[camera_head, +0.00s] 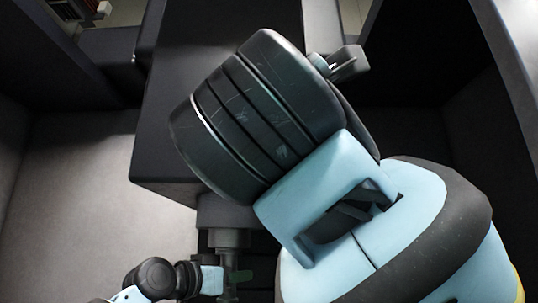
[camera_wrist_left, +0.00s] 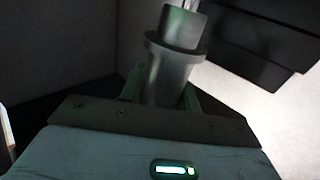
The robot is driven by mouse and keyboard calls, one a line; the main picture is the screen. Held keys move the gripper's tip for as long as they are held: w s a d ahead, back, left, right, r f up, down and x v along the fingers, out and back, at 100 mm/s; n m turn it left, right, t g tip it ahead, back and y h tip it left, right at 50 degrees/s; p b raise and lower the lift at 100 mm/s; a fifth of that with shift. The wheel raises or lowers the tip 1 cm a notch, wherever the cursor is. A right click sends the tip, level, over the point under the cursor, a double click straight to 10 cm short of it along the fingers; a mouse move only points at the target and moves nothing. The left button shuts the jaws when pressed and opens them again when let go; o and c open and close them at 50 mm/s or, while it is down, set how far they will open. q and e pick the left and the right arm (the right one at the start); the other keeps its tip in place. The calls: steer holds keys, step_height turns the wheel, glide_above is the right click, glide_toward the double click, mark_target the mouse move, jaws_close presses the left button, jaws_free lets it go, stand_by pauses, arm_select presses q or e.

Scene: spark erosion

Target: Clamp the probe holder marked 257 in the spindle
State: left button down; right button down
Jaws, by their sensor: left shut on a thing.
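A grey metal cylindrical holder (camera_wrist_left: 165,75) with a flange stands between the green fingers of my left gripper (camera_wrist_left: 160,95) in the left wrist view. No number can be read on it. In the head view my left gripper (camera_head: 230,281) is shut on the holder (camera_head: 231,240), just below the dark round spindle (camera_head: 224,211) under the machine head. The holder's upper end appears close against the spindle. I cannot tell whether it is seated. My right arm fills the foreground. A dark piece at its far end may be part of my right gripper; its jaws cannot be made out.
The dark machine head (camera_head: 215,60) hangs over the middle of the head view. Pale grey tank walls and floor (camera_head: 75,190) leave open room to the left. Dark walls (camera_head: 420,125) close in at the right.

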arm_select(q)
steer(key=shift+s+a+r, duration=0.1)
steer(key=shift+s+r, duration=0.05)
steer(key=shift+r, duration=0.4)
arm_select(e)
steer(key=shift+r, duration=0.1)
arm_select(q)
steer(key=c, duration=1.4)
jaws_free()
steer(key=o, duration=0.5)
steer(key=shift+f, duration=0.5)
steer(key=shift+b+v, duration=0.45)
steer(key=shift+v, duration=3.35)
arm_select(e)
steer(key=shift+w+f, duration=0.35)
steer(key=shift+f, duration=0.2)
steer(key=shift+w+f, duration=0.3)
steer(key=shift+f, duration=0.2)
arm_select(q)
steer(key=shift+r, duration=0.2)
steer(key=shift+f, duration=0.15)
